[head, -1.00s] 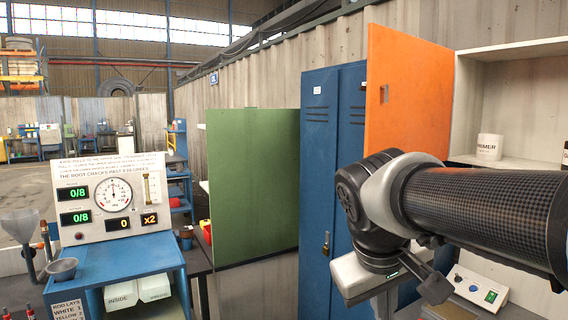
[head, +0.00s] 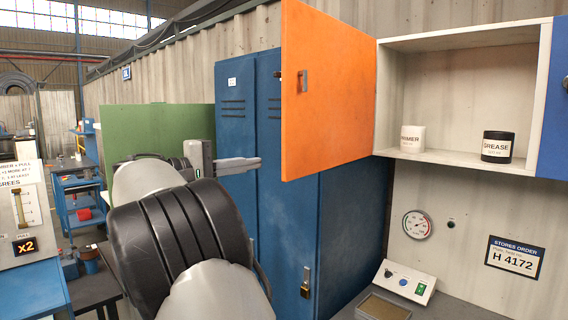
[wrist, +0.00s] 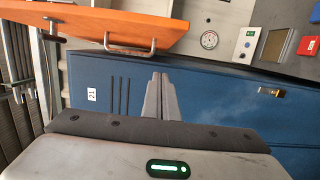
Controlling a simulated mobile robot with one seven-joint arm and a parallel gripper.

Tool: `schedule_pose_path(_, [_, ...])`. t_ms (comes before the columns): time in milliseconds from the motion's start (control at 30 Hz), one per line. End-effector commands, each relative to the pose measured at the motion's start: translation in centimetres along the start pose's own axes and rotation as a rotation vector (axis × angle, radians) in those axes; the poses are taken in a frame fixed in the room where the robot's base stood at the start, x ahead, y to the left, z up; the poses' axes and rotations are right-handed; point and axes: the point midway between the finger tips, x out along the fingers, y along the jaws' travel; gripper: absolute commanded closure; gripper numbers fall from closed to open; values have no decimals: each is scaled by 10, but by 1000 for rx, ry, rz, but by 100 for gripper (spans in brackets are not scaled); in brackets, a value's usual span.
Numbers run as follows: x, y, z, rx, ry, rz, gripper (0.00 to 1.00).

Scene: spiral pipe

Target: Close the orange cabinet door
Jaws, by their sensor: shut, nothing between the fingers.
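The orange cabinet door (head: 325,90) stands open at the left side of the white wall cabinet (head: 455,50), with a small metal handle (head: 302,82) on its face. In the wrist view the orange door (wrist: 110,28) crosses the upper left, and its bar handle (wrist: 130,45) shows below its edge. My gripper (head: 258,162) is shut and empty, to the left of the door and lower than its handle, in front of the blue locker. In the wrist view the shut fingers (wrist: 160,85) lie together, apart from the door.
A tall blue locker (head: 240,120) stands behind my gripper. The cabinet holds a white primer can (head: 413,138) and a black grease can (head: 497,147). Below are a dial gauge (head: 417,224) and a control box (head: 405,281). A green panel (head: 150,130) stands at left.

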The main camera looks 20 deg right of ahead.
Motion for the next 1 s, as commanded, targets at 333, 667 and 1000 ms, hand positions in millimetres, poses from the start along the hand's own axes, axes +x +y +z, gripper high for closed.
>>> schedule_pose_path(333, [63, 2, 2, -1, -5, 0, 100])
schedule_pose_path(667, [103, 1, 24, 0, -1, -3, 100])
schedule_pose_path(1000, [107, 0, 40, 0, 0, -1, 100])
